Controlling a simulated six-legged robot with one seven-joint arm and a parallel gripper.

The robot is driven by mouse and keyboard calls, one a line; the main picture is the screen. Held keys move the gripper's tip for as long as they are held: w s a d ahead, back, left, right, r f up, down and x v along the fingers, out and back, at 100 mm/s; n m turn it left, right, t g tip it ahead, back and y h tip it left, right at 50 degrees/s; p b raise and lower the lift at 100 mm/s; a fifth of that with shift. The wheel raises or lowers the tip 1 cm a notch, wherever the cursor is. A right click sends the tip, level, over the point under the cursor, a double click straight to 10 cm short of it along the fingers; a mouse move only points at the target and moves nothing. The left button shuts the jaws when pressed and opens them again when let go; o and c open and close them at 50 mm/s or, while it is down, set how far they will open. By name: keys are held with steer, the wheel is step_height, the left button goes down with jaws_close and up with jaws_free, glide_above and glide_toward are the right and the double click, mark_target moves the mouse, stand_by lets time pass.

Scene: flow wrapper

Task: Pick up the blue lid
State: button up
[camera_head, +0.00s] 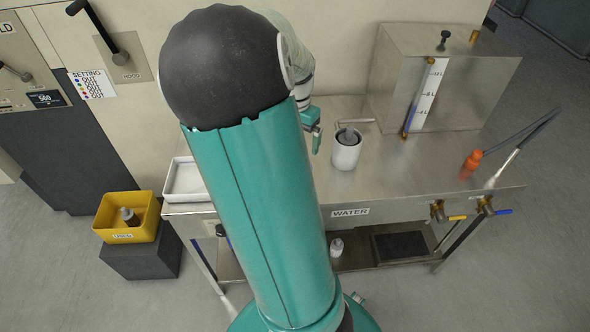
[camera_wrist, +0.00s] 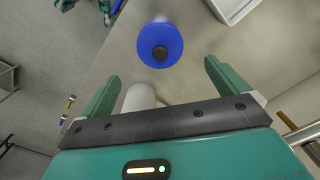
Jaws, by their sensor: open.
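The blue lid (camera_wrist: 147,50) is a round disc with a dark knob at its centre. In the wrist view it lies ahead of my gripper (camera_wrist: 160,72), beyond the fingertips and roughly centred between them. My gripper is open, with nothing held between its green fingers. In the head view my gripper (camera_head: 314,130) is partly seen over the steel table, beside my arm. The lid does not show in the head view; my arm covers part of the table there.
A white cup (camera_head: 346,156) with a grey item in it stands on the steel table (camera_head: 400,172). A white tray (camera_head: 184,194) is at the left end. A steel tank (camera_head: 470,90) and an orange-capped item (camera_head: 472,160) are at right. A yellow bin (camera_head: 148,232) stands lower left.

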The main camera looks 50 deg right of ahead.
steer(key=f, duration=0.9)
steer(key=d+f, duration=0.1)
steer(key=f, duration=0.4)
steer(key=c, duration=0.9)
